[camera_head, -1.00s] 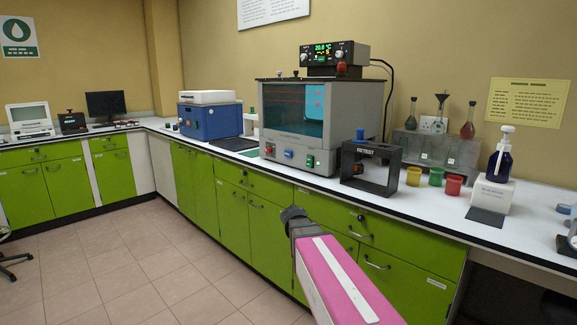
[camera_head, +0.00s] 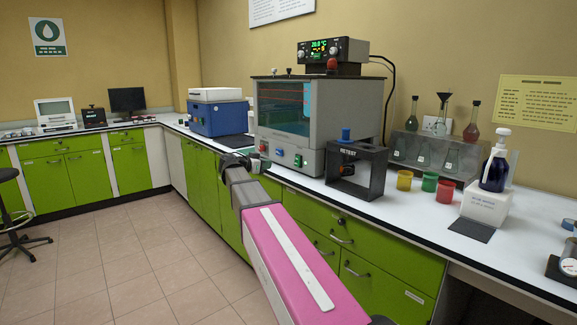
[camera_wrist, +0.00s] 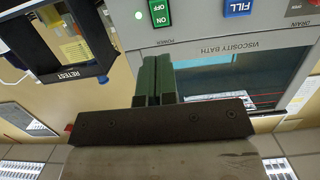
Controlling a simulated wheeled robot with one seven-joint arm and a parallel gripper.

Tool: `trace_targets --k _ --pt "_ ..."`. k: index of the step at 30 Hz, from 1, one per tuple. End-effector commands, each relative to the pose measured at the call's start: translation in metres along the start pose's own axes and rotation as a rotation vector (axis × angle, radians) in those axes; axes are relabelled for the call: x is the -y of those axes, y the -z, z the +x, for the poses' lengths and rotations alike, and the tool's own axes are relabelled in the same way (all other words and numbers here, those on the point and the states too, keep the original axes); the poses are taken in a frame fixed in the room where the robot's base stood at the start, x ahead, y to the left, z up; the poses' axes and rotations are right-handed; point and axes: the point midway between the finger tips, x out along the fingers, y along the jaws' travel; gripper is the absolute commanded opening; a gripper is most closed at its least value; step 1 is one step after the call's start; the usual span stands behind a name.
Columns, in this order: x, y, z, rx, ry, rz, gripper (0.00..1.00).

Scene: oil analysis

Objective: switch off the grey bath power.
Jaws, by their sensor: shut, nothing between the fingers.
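The grey viscosity bath (camera_head: 342,125) stands on the bench with a glass front. Its green power switch (camera_head: 298,159) is at the lower right of the front panel. The wrist view is upside down; there the switch (camera_wrist: 159,11), marked ON and OFF, shows at the top edge above "POWER", with a small pale light beside it. My gripper (camera_head: 254,162) is in front of the bath's lower left in the head view. In the wrist view its green fingers (camera_wrist: 155,60) are together and empty, pointing toward the panel just short of the switch, with no contact seen.
The black RETEST stand (camera_head: 372,184) is right of the bath and shows at upper left in the wrist view (camera_wrist: 75,75). A blue FILL button (camera_wrist: 238,7) is beside the power switch. Coloured cups (camera_head: 429,181) stand farther right.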

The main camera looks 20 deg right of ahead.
Motion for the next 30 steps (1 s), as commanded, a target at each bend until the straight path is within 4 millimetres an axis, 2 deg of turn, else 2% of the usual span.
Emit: trace_targets --k 6,11,24,30 --pt "0.0 -0.001 0.002 0.002 0.0 -0.001 0.0" --pt "0.0 -0.001 0.016 0.003 -0.002 -0.002 0.0" --pt "0.001 -0.001 0.096 0.003 -0.002 -0.002 0.0" --pt "0.0 -0.001 0.125 0.003 -0.001 -0.002 0.0"
